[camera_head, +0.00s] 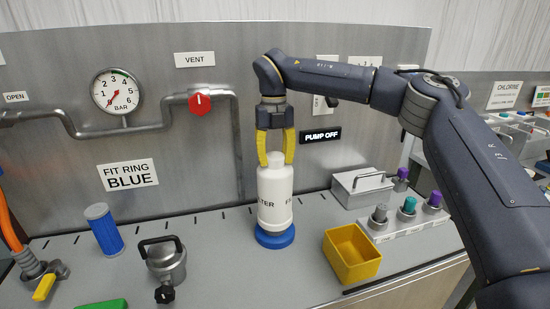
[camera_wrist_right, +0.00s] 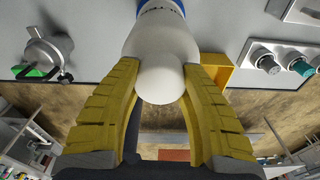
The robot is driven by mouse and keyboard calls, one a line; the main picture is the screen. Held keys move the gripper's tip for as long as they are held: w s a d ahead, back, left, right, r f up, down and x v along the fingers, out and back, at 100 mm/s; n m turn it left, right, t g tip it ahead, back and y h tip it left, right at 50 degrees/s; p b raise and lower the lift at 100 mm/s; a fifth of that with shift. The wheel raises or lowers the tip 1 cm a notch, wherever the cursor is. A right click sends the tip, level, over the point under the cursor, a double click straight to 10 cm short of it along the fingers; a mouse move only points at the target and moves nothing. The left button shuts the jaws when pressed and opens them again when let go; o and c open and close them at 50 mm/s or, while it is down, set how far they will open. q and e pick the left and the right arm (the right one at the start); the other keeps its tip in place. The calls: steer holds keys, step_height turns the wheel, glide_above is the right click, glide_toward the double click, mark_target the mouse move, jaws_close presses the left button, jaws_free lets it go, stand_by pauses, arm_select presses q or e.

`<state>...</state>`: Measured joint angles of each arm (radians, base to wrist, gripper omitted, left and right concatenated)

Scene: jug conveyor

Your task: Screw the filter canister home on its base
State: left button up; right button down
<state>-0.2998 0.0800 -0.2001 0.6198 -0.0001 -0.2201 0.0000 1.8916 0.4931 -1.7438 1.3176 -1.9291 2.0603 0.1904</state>
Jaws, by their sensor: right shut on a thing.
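The white filter canister (camera_head: 275,195) stands upright on its round blue base (camera_head: 275,237) in the middle of the bench. I cannot tell how tightly it sits there. My right gripper (camera_head: 276,158) comes down from above, and its yellow fingers are shut on the narrow top of the canister. In the right wrist view the fingers lie on both sides of the white knob (camera_wrist_right: 160,80), and the blue base shows at the top edge. My left gripper is in neither view.
A blue cylinder (camera_head: 104,230) and a metal pot (camera_head: 165,260) stand left of the canister. A yellow bin (camera_head: 352,252), a metal box with a handle (camera_head: 362,187) and a rack of capped bottles (camera_head: 408,224) stand right. A sign reads "FIT RING BLUE".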

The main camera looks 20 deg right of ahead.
mark_target(275, 168)
steer(key=shift+f, duration=1.65)
stand_by(2.5)
steer(key=c, duration=1.5)
jaws_free()
jaws_close()
